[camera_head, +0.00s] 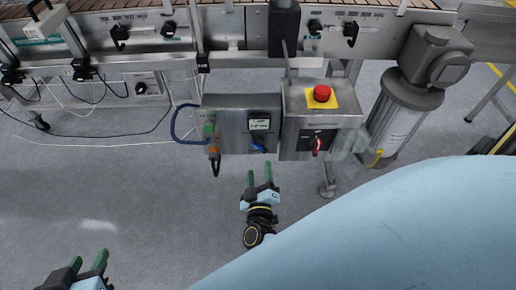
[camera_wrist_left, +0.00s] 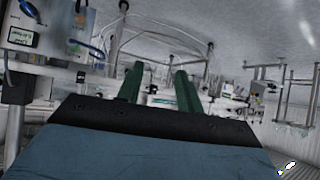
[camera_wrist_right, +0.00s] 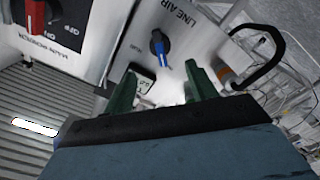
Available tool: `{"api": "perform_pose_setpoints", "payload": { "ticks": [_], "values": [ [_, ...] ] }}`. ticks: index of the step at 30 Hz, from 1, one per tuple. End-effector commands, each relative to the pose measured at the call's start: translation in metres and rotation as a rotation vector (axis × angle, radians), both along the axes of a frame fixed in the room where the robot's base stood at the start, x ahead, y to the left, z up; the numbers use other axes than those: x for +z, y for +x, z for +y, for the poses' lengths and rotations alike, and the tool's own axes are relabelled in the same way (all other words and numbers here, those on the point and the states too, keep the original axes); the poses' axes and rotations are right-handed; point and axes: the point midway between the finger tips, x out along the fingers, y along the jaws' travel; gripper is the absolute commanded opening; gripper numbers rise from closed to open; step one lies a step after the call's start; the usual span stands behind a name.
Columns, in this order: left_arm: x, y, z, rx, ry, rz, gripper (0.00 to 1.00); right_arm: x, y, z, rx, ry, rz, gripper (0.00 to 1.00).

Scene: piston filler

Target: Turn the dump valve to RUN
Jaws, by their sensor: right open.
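The dump valve is a blue lever handle (camera_head: 258,148) on the front of a grey metal box below the conveyor, under a small display. In the right wrist view the blue handle (camera_wrist_right: 160,45) is on a panel lettered LINE AIR; I cannot read a RUN mark. My right gripper (camera_head: 260,172) is open and empty, just in front of the handle and apart from it. In the right wrist view its green fingers (camera_wrist_right: 162,82) point toward that panel. My left gripper (camera_head: 88,261) is open and empty over bare floor at the lower left, far from the valve.
Right of the valve, a box carries a red emergency button (camera_head: 322,93) and a red rotary switch (camera_head: 317,146). A dark blue hose (camera_head: 176,125) loops out on the left. A motor cylinder (camera_head: 404,110) stands at the right. The floor in front is clear.

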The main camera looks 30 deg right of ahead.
Motion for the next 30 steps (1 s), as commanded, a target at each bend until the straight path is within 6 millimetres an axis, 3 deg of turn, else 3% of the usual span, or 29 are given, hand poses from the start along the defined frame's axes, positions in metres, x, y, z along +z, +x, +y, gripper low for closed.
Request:
{"api": "perform_pose_setpoints", "payload": {
  "ticks": [13, 21, 30],
  "values": [
    [0.061, 0.037, -0.024, -0.035, -0.115, -0.427, 0.36, -0.001, 0.048, -0.029, 0.001, -0.001, -0.002, 0.57],
    [0.101, 0.042, -0.033, -0.05, -0.182, -0.658, 0.36, -0.001, 0.069, -0.042, 0.001, -0.001, -0.001, 0.57],
    [0.121, 0.041, -0.036, -0.056, -0.216, -0.77, 0.36, -0.001, 0.078, -0.048, 0.001, 0.0, 0.001, 0.57]
  ]
}}
